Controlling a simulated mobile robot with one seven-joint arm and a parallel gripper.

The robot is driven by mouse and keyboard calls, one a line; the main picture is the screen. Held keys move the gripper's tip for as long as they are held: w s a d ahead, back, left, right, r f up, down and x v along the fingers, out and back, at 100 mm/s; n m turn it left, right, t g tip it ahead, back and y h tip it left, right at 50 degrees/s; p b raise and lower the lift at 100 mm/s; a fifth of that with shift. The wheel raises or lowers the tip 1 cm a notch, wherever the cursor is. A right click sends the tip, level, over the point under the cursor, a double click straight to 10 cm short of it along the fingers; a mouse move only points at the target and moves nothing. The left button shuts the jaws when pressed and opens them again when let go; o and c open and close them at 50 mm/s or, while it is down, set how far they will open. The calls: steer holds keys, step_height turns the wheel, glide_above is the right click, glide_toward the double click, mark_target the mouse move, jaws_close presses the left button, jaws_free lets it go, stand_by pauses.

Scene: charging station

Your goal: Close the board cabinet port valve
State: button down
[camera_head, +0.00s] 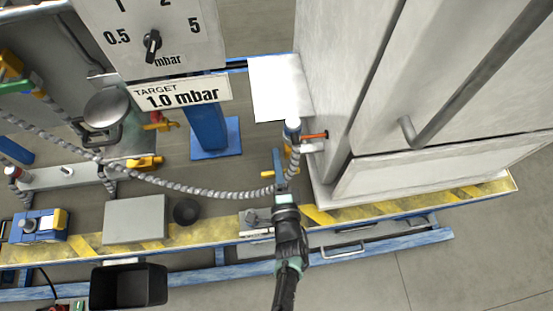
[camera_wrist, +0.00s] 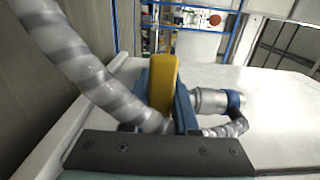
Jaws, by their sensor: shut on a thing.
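The white board cabinet (camera_head: 390,90) stands at the right in the head view. On its lower left side is a port fitting (camera_head: 312,146) with an orange lever (camera_head: 314,135) pointing sideways. A metal and blue hose coupling (camera_head: 292,130) is beside it. My gripper (camera_head: 280,165) is just left of the cabinet, below this fitting. In the wrist view, my gripper's blue fingers (camera_wrist: 162,105) are shut on a yellow handle (camera_wrist: 162,82). A metal coupling with a blue ring (camera_wrist: 210,99) is right of the fingers. I cannot tell whether the yellow handle belongs to the port valve.
A ribbed grey hose (camera_head: 180,187) runs from the left to beside my gripper; it passes close on the left in the wrist view (camera_wrist: 85,60). A gauge panel (camera_head: 150,40) and a blue post (camera_head: 207,130) stand at the left. A yellow-striped ledge (camera_head: 390,210) runs below.

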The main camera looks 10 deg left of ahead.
steer(key=c, duration=0.7)
jaws_free()
steer(key=p+v, duration=0.1)
steer(key=v, duration=1.2)
steer(key=shift+r, duration=0.1)
